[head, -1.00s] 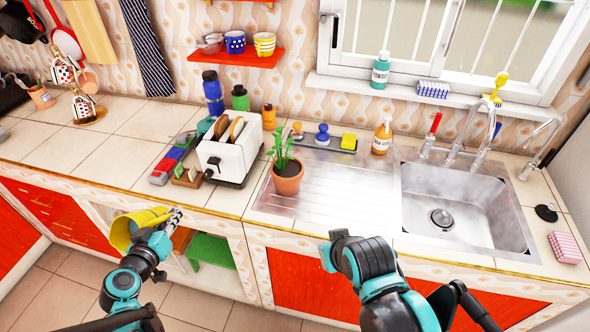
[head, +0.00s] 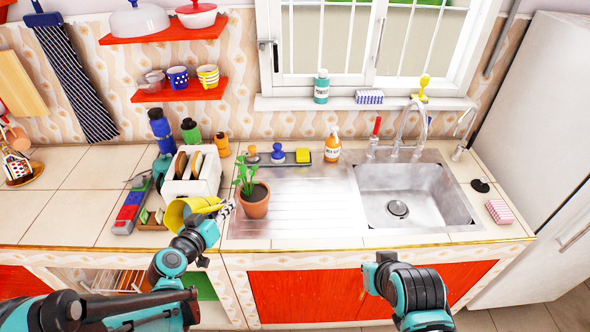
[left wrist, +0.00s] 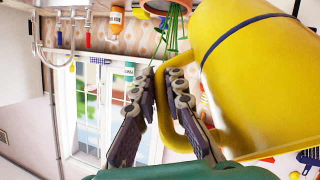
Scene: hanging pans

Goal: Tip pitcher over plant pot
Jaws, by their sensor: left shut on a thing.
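The yellow pitcher (head: 178,214) is held at the counter's front edge, left of the plant pot, lying well over on its side. My left gripper (head: 227,208) is shut on its handle. The left wrist view shows the jaws (left wrist: 161,82) at the yellow handle and the pitcher body (left wrist: 262,62) at the right. The terracotta plant pot (head: 255,207) with a green plant stands on the drainboard, close to the right of my left fingertips. Its rim (left wrist: 160,7) shows at the top of the left wrist view.
A white toaster (head: 192,178) and a red-blue-grey box (head: 130,208) stand behind and left of the pitcher. A tray (head: 280,159) with a yellow sponge lies behind the pot. The drainboard (head: 310,205) right of the pot is clear up to the sink (head: 400,200).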

